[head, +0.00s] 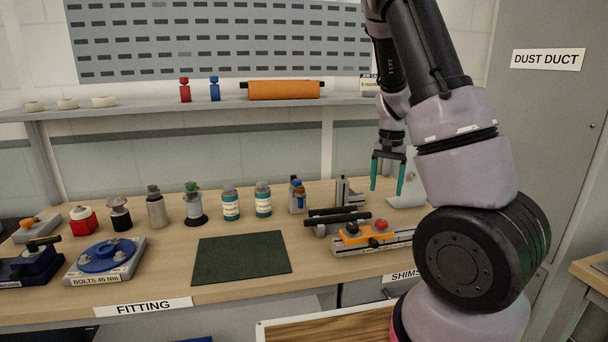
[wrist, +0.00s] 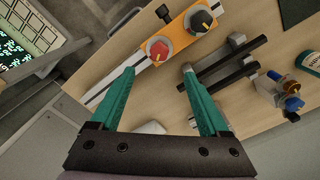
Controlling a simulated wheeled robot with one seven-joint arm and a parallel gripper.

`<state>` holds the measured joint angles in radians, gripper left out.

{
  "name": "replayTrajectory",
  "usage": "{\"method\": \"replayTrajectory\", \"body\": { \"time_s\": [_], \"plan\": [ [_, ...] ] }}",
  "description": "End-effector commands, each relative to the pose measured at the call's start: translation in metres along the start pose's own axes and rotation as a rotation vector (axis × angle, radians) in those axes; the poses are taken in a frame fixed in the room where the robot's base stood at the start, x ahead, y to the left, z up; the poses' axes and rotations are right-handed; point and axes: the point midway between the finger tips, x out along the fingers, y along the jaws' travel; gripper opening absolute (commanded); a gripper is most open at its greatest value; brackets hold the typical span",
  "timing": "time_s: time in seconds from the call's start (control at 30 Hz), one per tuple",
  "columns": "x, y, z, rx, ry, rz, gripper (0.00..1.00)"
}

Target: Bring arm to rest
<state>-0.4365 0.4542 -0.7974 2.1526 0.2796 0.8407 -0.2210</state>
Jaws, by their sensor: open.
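My gripper (head: 387,176) hangs at the right part of the workbench (head: 170,281), above the bench top, with its teal fingers pointing down. In the wrist view my gripper (wrist: 158,72) has its two teal fingers spread wide with nothing between them. The orange block with a red knob (head: 380,226) sits on a rail at the bench's right front; it also shows beyond the fingertips in the wrist view (wrist: 176,34). My arm is raised and bent on the right side of the head view. It hides part of the bench's right end.
Black rollers (head: 337,217) lie behind the orange block. Several bottles and fittings, such as a teal-labelled bottle (head: 231,204), stand in a row along the bench. A dark green mat (head: 241,257) lies empty at the front. A shelf (head: 200,107) runs behind, and a grey cabinet (head: 548,120) stands right.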

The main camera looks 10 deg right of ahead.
Motion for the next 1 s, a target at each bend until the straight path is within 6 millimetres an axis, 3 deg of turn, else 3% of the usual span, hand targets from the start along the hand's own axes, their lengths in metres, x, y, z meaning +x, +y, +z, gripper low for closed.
{"method": "replayTrajectory", "body": {
  "time_s": [0.17,0.5,0.8,1.0],
  "plan": [
    [-0.023,-0.009,0.015,-0.010,-0.007,-0.080,0.79],
    [-0.130,-0.026,0.089,-0.115,0.047,-0.341,0.79],
    [-0.213,-0.010,0.167,-0.237,0.224,-0.463,0.79],
    [-0.242,0.007,0.211,-0.298,0.364,-0.474,0.79]
  ]
}}
